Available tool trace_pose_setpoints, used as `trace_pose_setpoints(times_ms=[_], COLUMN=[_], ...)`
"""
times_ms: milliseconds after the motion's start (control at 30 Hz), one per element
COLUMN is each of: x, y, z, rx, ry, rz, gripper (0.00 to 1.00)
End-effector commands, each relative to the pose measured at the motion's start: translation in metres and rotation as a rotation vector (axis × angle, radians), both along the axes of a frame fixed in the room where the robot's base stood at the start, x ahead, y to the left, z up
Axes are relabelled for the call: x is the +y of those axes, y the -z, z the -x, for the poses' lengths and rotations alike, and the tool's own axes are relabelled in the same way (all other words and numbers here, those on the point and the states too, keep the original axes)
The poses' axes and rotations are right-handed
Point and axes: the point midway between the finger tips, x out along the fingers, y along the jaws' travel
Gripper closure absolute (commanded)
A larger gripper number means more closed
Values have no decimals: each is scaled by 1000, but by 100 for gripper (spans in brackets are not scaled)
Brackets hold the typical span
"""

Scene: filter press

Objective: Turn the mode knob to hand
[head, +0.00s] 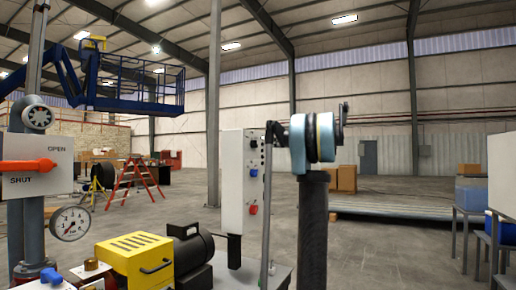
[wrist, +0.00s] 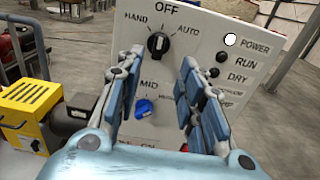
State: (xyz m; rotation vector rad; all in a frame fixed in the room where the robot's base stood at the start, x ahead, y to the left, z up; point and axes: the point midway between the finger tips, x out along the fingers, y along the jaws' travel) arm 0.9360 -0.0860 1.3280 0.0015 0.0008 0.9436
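The mode knob (wrist: 158,45) is a black rotary knob on the white control panel (wrist: 205,25) in the wrist view. HAND is printed at its upper left, OFF above it and AUTO at its upper right. Its handle stands about upright, toward OFF. My gripper (wrist: 160,62) is open, its two blue-padded fingers spread to the left and right of the knob, apart from it and with nothing between them. The panel (head: 231,185) also shows side-on in the head view, where I cannot make out the knob's setting.
A blue knob (wrist: 146,107) marked MID sits below the mode knob, between my fingers in the picture. Indicator lights and labels such as POWER and RUN line the panel's right. A yellow box (head: 135,258), a gauge (head: 70,223) and an orange OPEN/SHUT handle (head: 28,166) stand left.

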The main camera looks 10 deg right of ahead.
Motion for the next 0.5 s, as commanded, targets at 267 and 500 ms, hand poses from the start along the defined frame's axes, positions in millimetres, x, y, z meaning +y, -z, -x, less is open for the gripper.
trace_pose_setpoints(times_ms=[267,500], x=[43,72], y=[0,0], z=[-29,-51], rx=[-1,-1], ry=[-4,-3], rz=[1,1], gripper=[65,65])
